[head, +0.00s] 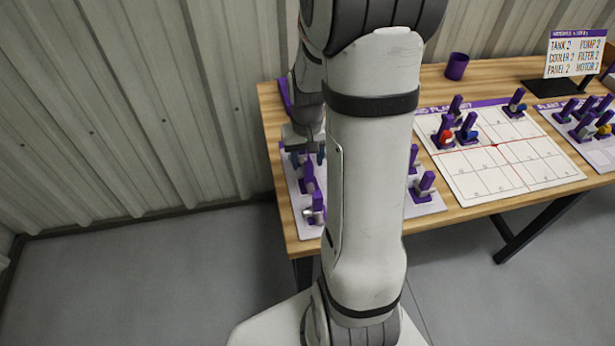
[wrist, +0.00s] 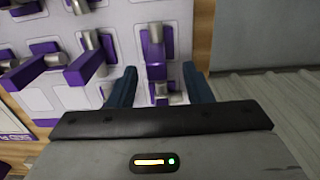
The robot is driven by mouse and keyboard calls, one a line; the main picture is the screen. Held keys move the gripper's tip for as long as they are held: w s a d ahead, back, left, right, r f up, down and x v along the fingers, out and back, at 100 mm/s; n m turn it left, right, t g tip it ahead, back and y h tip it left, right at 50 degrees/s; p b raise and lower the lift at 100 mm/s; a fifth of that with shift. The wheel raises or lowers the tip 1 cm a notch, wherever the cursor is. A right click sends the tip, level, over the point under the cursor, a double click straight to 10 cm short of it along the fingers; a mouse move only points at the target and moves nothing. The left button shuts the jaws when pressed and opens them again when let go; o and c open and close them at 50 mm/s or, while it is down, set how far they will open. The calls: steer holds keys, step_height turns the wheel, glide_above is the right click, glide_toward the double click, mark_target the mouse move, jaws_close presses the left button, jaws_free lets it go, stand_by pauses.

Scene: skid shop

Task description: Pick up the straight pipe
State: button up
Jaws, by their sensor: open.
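In the wrist view, my gripper (wrist: 159,70) is open, its two dark blue fingers apart on either side of a purple holder with a grey metal piece (wrist: 160,88). Its lower part is hidden by the gripper body. Just beyond the fingertips stands another purple holder with a silver cylinder (wrist: 155,33). More silver cylinders with purple holders lie to the left, such as one piece (wrist: 88,40). I cannot tell for sure which is the straight pipe. In the head view, my gripper (head: 306,150) is over the left parts board (head: 300,217), partly hidden by my arm.
The wooden table (head: 292,246) has its left edge close to the parts board. A white grid board (head: 490,180) with several purple-held parts lies to the right. A purple cup (head: 456,66) and a sign (head: 575,53) stand at the back. A corrugated wall is behind.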

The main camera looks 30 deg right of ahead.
mark_target(309, 175)
step_height(309, 175, down, 5)
steer(key=shift+s+d+r, duration=0.1)
steer(key=shift+d, duration=0.05)
steer(key=shift+c, duration=0.5)
jaws_close()
